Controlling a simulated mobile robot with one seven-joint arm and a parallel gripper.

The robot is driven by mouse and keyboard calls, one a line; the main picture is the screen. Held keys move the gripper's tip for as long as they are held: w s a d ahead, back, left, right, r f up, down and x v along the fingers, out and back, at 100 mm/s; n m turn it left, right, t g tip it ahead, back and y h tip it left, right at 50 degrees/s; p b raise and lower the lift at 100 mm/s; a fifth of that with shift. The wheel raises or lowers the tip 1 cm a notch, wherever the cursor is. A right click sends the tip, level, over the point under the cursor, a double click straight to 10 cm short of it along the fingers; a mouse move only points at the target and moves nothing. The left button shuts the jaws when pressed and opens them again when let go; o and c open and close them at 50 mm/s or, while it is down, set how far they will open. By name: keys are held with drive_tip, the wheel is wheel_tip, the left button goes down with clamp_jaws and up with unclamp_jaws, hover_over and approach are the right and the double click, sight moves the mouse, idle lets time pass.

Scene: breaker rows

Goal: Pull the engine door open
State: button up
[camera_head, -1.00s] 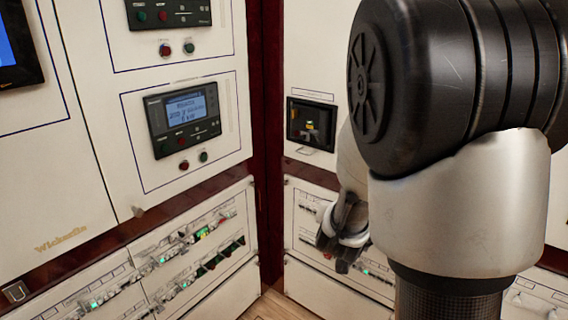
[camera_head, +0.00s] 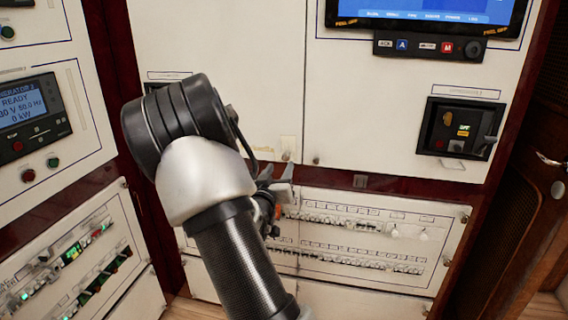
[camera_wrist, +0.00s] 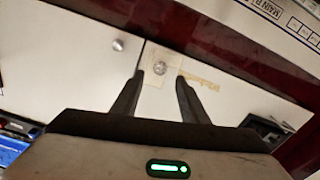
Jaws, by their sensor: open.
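A white cabinet door (camera_head: 215,40) with a small pale label plate (camera_head: 288,143) and a round metal knob (camera_head: 286,155) at its lower right corner stands ahead; I cannot read the plate. The wrist view shows the same knob (camera_wrist: 160,68) on its plate, framed between the two fingers. My gripper (camera_head: 278,172) is open and empty, just in front of and below the knob. The wrist view shows my gripper's fingertips (camera_wrist: 160,76) either side of the knob in the picture; whether they reach its depth is unclear. The door looks shut.
A neighbouring white door (camera_head: 400,130) has its own knob (camera_head: 316,160). A dark red rail (camera_head: 360,181) runs below, above a breaker panel (camera_head: 370,240). A recessed black switch box (camera_head: 459,128) is to the right. A generator panel (camera_head: 35,115) is at the left.

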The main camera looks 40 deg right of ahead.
sight(285, 158)
drive_tip(key=x, duration=0.6)
drive_tip(key=shift+w+d+b, duration=0.2)
drive_tip(key=shift+d+b, duration=0.05)
drive_tip(key=shift+b, duration=0.05)
clamp_jaws()
idle(1.1)
